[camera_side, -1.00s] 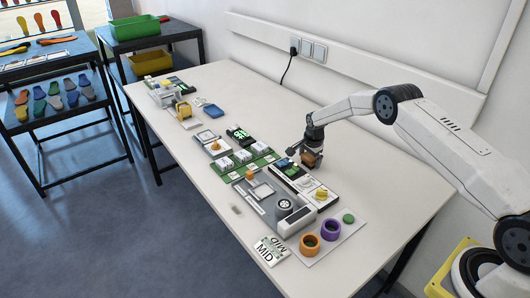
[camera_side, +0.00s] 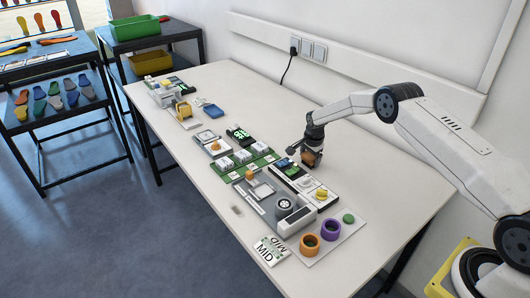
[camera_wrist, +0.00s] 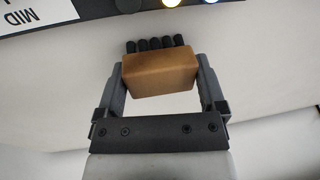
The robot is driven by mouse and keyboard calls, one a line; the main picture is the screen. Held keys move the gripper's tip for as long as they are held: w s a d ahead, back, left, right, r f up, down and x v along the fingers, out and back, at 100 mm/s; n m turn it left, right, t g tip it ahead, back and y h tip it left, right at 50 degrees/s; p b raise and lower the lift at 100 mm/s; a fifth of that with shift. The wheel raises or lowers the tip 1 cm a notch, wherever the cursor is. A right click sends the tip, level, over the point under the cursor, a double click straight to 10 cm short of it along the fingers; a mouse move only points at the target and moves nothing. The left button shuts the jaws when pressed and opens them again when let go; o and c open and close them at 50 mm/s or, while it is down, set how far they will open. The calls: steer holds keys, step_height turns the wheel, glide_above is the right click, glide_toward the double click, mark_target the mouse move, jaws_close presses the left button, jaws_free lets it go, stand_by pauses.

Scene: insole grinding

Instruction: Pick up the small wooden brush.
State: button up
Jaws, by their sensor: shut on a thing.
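The small wooden brush (camera_wrist: 160,76) is a brown block with a row of dark bristle tufts along one side. In the wrist view it sits between the two fingers of my gripper (camera_wrist: 160,80), which is shut on it from both sides. In the side view my gripper (camera_side: 309,155) is over the white table, just beyond the row of stations, and the brush (camera_side: 313,157) shows as a small brown block at its tip. I cannot tell from the side view how far the brush is above the table.
A panel with a yellow piece (camera_side: 321,195) lies close to my gripper on the near side. An orange ring (camera_side: 310,244), a purple ring (camera_side: 330,230) and a MID card (camera_side: 271,250) are at the front. The white table (camera_side: 385,185) to the right is clear.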

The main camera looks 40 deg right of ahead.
mark_target(311, 155)
step_height(311, 155, up, 2)
steer(key=shift+r, duration=0.2)
steer(key=shift+s+r, duration=0.35)
steer(key=shift+r, duration=0.25)
steer(key=s+r, duration=0.2)
steer(key=s+a+r, duration=0.1)
steer(key=s+r, duration=0.1)
steer(key=r, duration=0.1)
steer(key=shift+s+a+r, duration=0.35)
steer(key=shift+s+r, duration=0.3)
steer(key=shift+s, duration=0.85)
steer(key=shift+s+a+r, duration=0.4)
steer(key=shift+s+r, duration=0.3)
steer(key=shift+s, duration=0.75)
steer(key=shift+s+a+r, duration=0.35)
steer(key=shift+s+r, duration=0.3)
steer(key=shift+s, duration=0.85)
